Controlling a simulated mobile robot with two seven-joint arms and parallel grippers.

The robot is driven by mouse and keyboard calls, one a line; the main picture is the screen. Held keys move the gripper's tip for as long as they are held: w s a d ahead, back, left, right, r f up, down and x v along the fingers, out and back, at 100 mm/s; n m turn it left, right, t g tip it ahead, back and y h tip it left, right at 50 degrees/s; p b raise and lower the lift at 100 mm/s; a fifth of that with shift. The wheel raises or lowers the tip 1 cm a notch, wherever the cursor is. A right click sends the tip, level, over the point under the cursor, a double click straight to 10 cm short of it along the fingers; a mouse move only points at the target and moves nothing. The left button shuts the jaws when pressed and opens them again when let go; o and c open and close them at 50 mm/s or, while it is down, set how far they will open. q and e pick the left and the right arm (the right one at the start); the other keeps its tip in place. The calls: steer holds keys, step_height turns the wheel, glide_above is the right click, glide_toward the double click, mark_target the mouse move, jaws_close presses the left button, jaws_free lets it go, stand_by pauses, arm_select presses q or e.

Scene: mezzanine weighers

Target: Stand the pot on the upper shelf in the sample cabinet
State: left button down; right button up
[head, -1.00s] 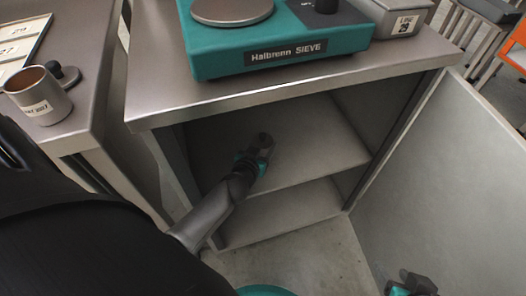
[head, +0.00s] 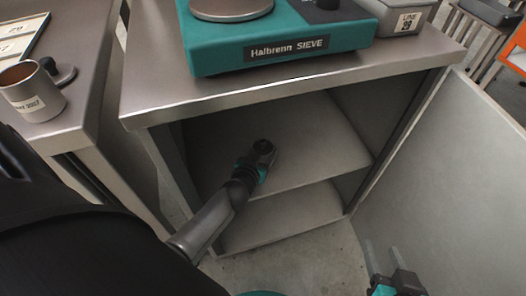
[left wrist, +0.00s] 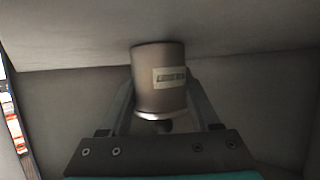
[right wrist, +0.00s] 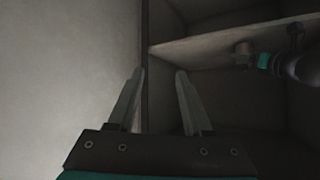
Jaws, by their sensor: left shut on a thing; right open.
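My left gripper (head: 262,158) is inside the open sample cabinet (head: 158,150), over the upper shelf (head: 318,160). It is shut on the pot, a small brown-grey metal cylinder with a pale label, clear between the fingers in the left wrist view (left wrist: 152,62). A dark knob shows at one end of the pot; its other end is close against a pale flat surface, and I cannot tell if they touch. The right wrist view shows the pot (right wrist: 243,48) near the shelf edge. My right gripper (head: 385,262) is open and empty, low by the cabinet door (head: 450,180).
On the left table are an open copper cup (head: 38,95) and a black-knobbed piece (head: 62,72). The lower shelf (head: 285,215) looks empty.

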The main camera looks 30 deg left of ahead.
arm_select(q)
steer(key=shift+c, duration=0.6)
jaws_free()
